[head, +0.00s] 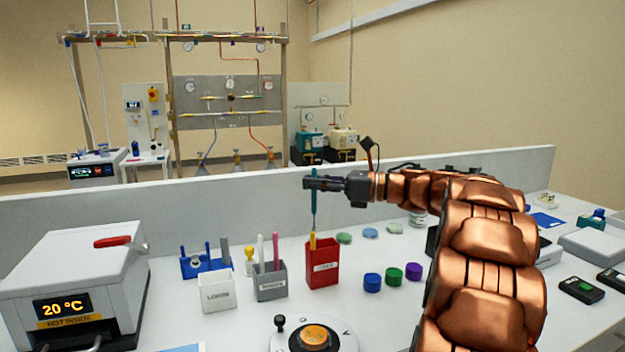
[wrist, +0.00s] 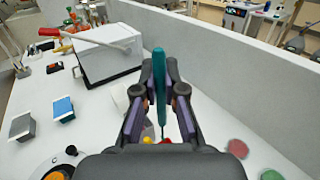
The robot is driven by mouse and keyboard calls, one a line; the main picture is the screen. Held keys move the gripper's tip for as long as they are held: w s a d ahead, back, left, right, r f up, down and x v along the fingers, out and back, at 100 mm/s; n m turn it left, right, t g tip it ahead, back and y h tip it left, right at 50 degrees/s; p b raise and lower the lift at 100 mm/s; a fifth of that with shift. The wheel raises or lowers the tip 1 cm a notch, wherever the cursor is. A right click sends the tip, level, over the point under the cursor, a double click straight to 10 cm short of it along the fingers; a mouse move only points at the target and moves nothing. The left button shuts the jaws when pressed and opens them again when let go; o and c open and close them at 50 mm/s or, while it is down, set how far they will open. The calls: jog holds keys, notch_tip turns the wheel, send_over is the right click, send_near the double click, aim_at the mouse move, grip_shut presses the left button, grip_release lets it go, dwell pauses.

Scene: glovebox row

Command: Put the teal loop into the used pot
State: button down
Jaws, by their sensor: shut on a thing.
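My gripper (head: 312,184) is shut on the teal loop (head: 314,208), which hangs upright below the jaws. In the wrist view the teal handle (wrist: 160,72) stands between the two fingers (wrist: 158,98), with a thin dark wire below. The red pot (head: 322,266), with a white label too small to read surely, stands on the bench under the loop. A yellow stick (head: 313,241) rises from this pot, close below the teal loop. The loop's lower end appears above the pot's rim; whether it lines up in depth I cannot tell.
A grey pot (head: 270,284) with a white and a pink stick and a white pot (head: 217,292) stand left of the red pot. A blue rack (head: 205,268) is behind. Colored caps (head: 393,276) lie right. A heater box (head: 75,275) stands far left.

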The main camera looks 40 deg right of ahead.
jog(key=shift+f+p, duration=0.7)
jog(key=shift+f, duration=0.8)
notch_tip(320, 180, down, 7)
jog(key=b, duration=1)
jog(key=shift+r+b, duration=0.1)
jog(key=shift+b, duration=0.2)
jog(key=shift+f+b, duration=0.6)
jog(key=shift+b, duration=0.8)
jog(key=c, duration=1.2)
grip_release()
jog(key=shift+r, duration=0.1)
